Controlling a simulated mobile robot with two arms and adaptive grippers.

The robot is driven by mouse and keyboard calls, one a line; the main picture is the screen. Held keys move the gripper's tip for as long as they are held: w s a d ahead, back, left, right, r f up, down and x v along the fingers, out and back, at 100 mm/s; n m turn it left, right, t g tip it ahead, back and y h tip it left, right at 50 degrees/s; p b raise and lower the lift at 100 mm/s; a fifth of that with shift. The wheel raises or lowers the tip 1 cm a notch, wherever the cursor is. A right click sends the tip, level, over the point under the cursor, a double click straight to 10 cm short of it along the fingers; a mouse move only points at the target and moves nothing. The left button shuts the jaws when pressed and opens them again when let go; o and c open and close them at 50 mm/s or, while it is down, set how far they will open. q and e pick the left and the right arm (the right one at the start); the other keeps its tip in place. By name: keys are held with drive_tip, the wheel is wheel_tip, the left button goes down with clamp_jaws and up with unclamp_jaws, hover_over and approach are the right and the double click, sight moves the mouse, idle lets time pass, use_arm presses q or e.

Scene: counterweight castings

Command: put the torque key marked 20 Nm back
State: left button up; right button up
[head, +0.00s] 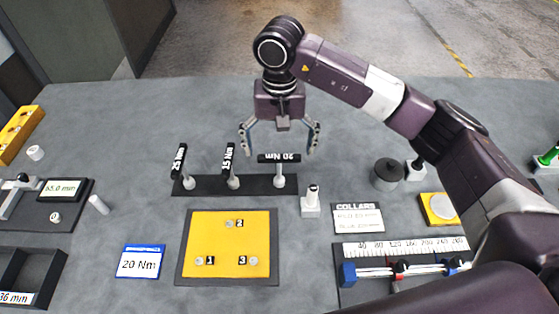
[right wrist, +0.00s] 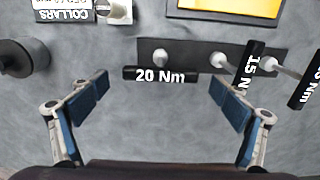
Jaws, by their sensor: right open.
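The torque key marked 20 Nm (head: 279,158) stands at the right end of a dark rack (head: 205,187), its black handle lying crosswise on top. The keys marked 15 Nm (head: 228,158) and 25 Nm (head: 179,161) stand in the same rack to its left. My right gripper (head: 280,139) is open just above and behind the 20 Nm handle. In the right wrist view the 20 Nm handle (right wrist: 160,75) lies between the spread fingers (right wrist: 160,98), with clear gaps on both sides. My left gripper is not in view.
A card reading 20 Nm (head: 139,262) lies front left of a yellow plate (head: 228,244) with numbered spots 1, 2 and 3. A white post (head: 311,201) stands close right of the rack, and a dark grey cylinder (head: 386,174) farther right. The table behind the rack is clear.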

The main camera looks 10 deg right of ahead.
wheel_tip(320, 180, up, 6)
drive_tip(key=shift+r+b, duration=0.15)
drive_tip(key=shift+b, duration=0.75)
drive_tip(key=shift+r, duration=0.75)
